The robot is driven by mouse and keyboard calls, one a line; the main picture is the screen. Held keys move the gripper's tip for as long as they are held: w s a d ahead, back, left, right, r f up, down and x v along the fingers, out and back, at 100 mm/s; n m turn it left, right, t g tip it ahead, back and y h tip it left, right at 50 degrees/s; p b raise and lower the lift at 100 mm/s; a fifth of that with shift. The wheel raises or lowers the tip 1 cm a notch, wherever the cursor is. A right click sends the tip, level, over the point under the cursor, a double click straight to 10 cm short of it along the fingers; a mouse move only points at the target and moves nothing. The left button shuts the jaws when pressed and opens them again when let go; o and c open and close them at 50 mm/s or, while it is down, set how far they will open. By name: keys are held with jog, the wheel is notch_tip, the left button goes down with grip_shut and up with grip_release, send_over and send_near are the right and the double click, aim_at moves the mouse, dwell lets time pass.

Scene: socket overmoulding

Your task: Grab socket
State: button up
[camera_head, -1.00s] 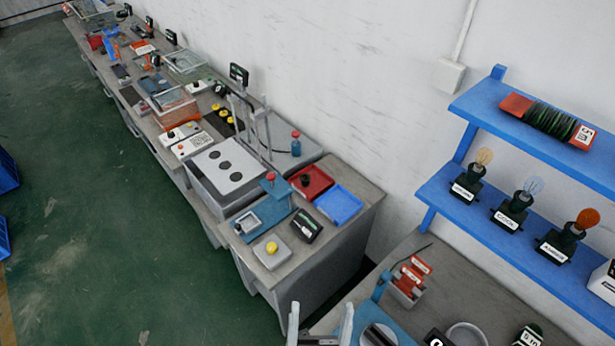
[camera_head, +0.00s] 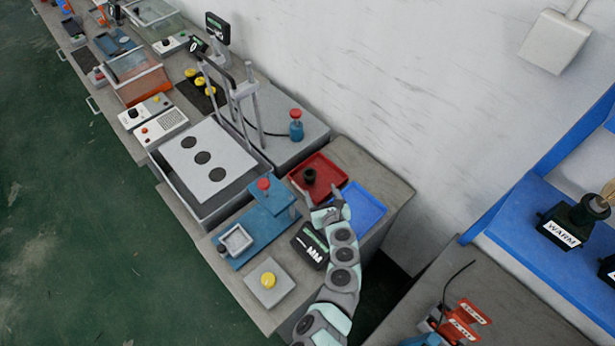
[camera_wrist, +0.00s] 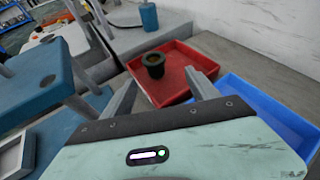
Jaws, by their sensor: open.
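The socket is a small black cylinder (camera_head: 310,177) with an open top, standing in the red tray (camera_head: 337,177). In the wrist view the black socket (camera_wrist: 154,65) stands upright toward the left of the red tray (camera_wrist: 203,62). My gripper (camera_head: 322,205) is at the near edge of the red tray, close to the socket. In the wrist view my gripper (camera_wrist: 160,95) has its two fingers spread apart, with the socket beyond and between them, not touched. Nothing is held.
A blue tray (camera_head: 362,208) sits right of the red one. A blue stand with a red knob (camera_head: 264,185) is to the left. A black display box (camera_head: 308,246) and a yellow button (camera_head: 268,279) are nearer. The wall rises behind the bench.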

jog(key=b, duration=0.3)
send_near(308, 172)
jog(key=shift+w+f+y, duration=0.15)
jog(key=shift+w+f, duration=0.2)
jog(key=shift+w, duration=0.25)
jog(key=shift+w+f+y, duration=0.15)
jog(key=shift+w+f, duration=0.2)
jog(key=shift+w, duration=0.5)
jog(key=shift+w+a+f+b, duration=0.3)
jog(key=shift+b, duration=0.15)
jog(key=b+x, duration=0.4)
jog(key=shift+w, duration=0.3)
jog(key=shift+r, duration=0.1)
jog(key=c, duration=1.5)
